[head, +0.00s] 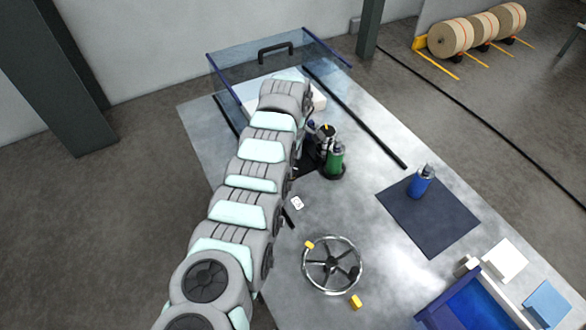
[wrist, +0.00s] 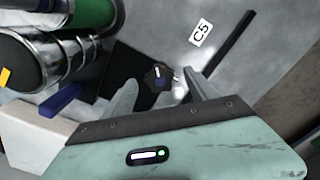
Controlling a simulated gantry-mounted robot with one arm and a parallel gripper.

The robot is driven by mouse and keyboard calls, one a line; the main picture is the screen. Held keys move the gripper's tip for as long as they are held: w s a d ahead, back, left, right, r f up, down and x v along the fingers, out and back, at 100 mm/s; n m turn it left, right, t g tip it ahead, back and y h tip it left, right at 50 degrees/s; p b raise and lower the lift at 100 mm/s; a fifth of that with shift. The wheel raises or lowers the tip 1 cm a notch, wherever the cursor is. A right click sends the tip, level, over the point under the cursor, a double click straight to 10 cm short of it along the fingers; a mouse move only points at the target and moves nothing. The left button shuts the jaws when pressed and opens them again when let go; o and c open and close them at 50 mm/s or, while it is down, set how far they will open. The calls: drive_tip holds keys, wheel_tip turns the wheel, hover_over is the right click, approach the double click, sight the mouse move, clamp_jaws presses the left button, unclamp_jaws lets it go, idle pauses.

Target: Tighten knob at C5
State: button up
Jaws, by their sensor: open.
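My gripper (wrist: 163,85) is open, with one finger on the left of the knob and one on the right. I cannot tell whether either finger touches it. In the head view my arm hides the knob and the gripper; the white label (head: 297,203) shows just right of the arm.
A black bar (wrist: 230,43) lies near the label. A handwheel (head: 332,265), a blue bottle on a dark mat (head: 428,231) and a blue bin (head: 468,308) are farther off.

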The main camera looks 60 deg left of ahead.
drive_tip(key=shift+f, duration=0.95)
drive_tip(key=shift+w, duration=0.1)
drive_tip(key=c, duration=1.4)
